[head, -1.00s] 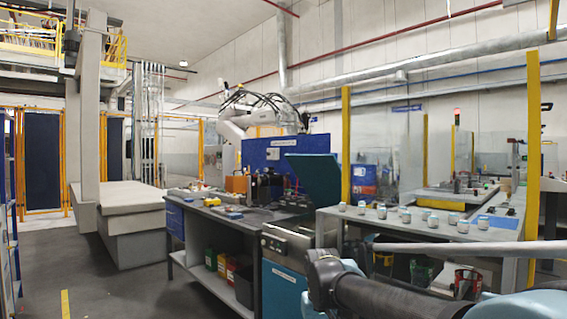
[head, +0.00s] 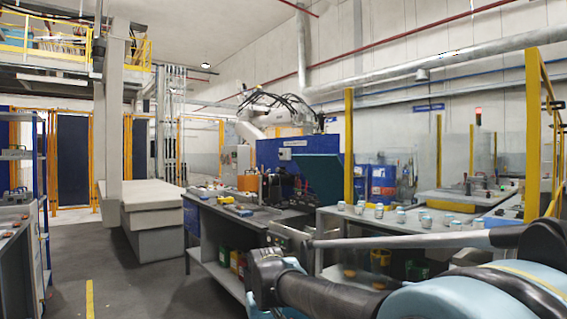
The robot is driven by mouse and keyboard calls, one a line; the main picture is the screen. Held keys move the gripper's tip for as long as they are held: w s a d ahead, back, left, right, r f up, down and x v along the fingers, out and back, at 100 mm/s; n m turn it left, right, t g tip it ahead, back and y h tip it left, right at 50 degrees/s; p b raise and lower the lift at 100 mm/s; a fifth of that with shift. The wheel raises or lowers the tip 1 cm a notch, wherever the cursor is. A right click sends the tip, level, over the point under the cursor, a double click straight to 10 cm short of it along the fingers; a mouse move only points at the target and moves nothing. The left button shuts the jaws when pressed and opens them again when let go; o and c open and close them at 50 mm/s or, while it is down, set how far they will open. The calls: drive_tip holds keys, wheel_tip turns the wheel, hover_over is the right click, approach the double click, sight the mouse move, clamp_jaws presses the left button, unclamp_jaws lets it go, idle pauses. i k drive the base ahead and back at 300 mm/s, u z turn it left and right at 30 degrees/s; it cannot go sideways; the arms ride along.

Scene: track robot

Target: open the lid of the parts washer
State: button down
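The parts washer stands at the right end of the dark workbench. Its dark teal lid (head: 320,180) is raised and leans back, so the lid stands open in this view. A strip of the washer's grey front panel (head: 289,232) shows below the lid. Most of its body is hidden behind my arm. My arm crosses the lower right of the head view, with a black link and pale blue housings. I cannot make out my gripper's fingers anywhere in the picture.
The workbench (head: 215,204) carries small tools and parts. A grey table (head: 385,231) with several small jars is on the right, near a yellow post (head: 349,150). A blue shelf rack (head: 42,210) stands at left. Floor (head: 130,285) is clear between rack and bench.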

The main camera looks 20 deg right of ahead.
sight(325, 174)
drive_tip(key=i, duration=1)
